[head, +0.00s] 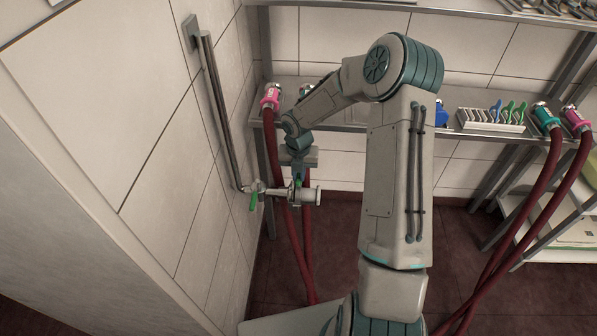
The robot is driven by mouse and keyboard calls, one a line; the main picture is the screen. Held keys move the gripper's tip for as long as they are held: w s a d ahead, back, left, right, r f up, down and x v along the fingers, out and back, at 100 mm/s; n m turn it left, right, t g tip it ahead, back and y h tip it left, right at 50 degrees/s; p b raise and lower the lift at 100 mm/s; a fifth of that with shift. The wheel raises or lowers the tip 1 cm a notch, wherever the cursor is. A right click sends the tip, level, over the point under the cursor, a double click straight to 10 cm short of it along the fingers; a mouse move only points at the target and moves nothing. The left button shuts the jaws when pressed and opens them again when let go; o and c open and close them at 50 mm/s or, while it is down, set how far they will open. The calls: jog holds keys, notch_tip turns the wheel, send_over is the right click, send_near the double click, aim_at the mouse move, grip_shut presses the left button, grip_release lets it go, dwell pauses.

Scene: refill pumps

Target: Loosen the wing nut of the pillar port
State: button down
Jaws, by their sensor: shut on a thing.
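The pillar port (308,196) is a short metal fitting that sticks out to the right from the lower end of the wall pipe. A valve with a green lever (254,199) sits on its left, by the wall. My gripper (298,182) points down onto the top of the port's clamp from above. It is shut on the wing nut there. The nut itself is small and mostly hidden by the fingers, so its turn and how loose it is cannot be told.
A steel pipe (222,110) runs up the tiled wall close on the left. Red hoses (284,220) hang just behind the port. Behind stands a metal shelf (350,119) with a rack of coloured clamps (491,119) and hose ends (546,117). Dark floor lies open below.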

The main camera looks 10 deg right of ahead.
aim_at(298, 176)
jog(key=shift+r, duration=0.1)
jog(key=c, duration=1.5)
grip_release()
notch_tip(298, 176, up, 14)
jog(key=shift+s+a+f, duration=0.1)
jog(key=shift+f, duration=0.05)
